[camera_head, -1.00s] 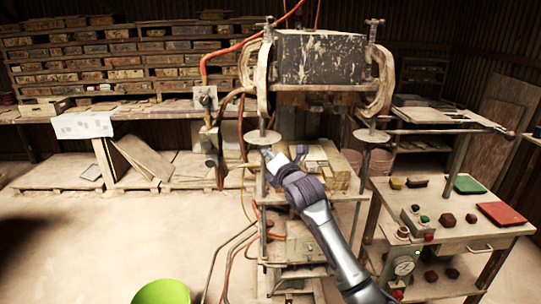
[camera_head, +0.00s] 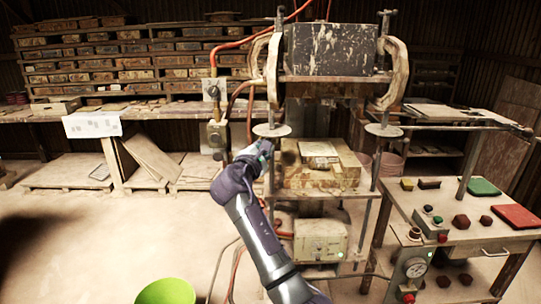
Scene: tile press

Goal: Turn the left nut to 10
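The tile press stands at the centre, with a dark block (camera_head: 328,50) held between two side brackets. A pale round disc, seemingly the left nut (camera_head: 271,130), sits on the press's left rod. A matching disc, seemingly the right nut (camera_head: 383,130), sits on the right rod. I cannot read any number on either. One arm of mine rises from the bottom centre, seemingly the right one. Its gripper (camera_head: 262,150) is just below the left disc, against the left rod in the picture. Its fingers are small and unclear, so contact and opening cannot be told. No other gripper shows.
A wooden stack (camera_head: 320,170) lies on the press bed right of the gripper. A side table (camera_head: 460,232) with colored tiles, buttons and a gauge (camera_head: 415,268) stands at right. A green bucket (camera_head: 166,292) is on the floor at lower left.

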